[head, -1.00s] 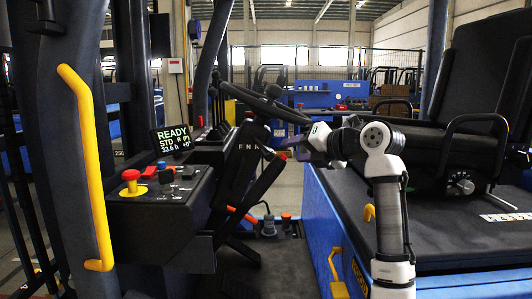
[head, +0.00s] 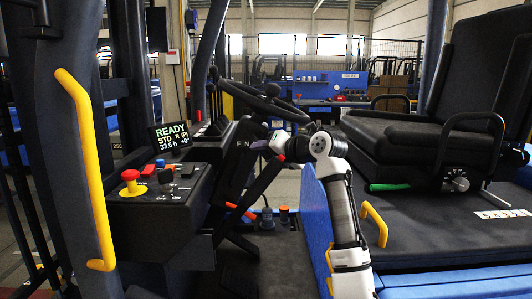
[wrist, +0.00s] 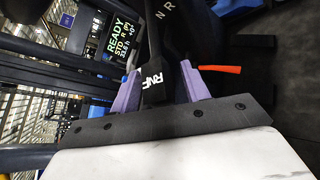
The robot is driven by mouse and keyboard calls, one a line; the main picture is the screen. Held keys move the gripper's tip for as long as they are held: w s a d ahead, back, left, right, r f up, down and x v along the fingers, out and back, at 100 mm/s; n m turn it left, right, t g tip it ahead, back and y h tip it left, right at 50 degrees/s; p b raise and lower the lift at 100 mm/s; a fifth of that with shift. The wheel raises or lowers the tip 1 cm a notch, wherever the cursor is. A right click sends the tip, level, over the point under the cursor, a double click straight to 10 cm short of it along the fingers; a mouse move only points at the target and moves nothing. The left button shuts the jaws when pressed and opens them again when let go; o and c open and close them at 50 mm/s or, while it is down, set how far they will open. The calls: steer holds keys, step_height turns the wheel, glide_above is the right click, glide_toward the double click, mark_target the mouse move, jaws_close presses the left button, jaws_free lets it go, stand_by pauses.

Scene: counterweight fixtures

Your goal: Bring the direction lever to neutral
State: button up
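The direction lever (wrist: 153,88) shows in the wrist view as a black knob marked with R, N and F. My gripper (wrist: 162,70) has its two purple fingers on either side of this knob. The left finger is close to the knob and a narrow gap shows at the right finger, so it looks open. I cannot tell whether either finger touches. In the head view my gripper (head: 268,146) is beside the steering column, below the wheel, and hides the knob. The display (head: 170,136) reads READY, STD, R and (P); it also shows in the wrist view (wrist: 117,38).
The steering wheel (head: 268,103) is just above my gripper. An orange-red handle (head: 240,211) sits lower on the column. A console (head: 160,195) with a red knob (head: 130,176) stands left. The black seat (head: 425,140) is right, with a yellow grab handle (head: 375,224) in front.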

jaws_close()
steer(key=shift+a, duration=0.1)
steer(key=a+m+h, duration=0.1)
steer(key=a+r+m+h, duration=0.1)
steer(key=m+h, duration=0.1)
steer(key=a+r+m+t+h+p, duration=0.1)
steer(key=a, duration=0.1)
steer(key=shift+s+a, duration=0.1)
steer(key=shift+s, duration=0.3)
steer(key=shift+o, duration=0.5)
jaws_free()
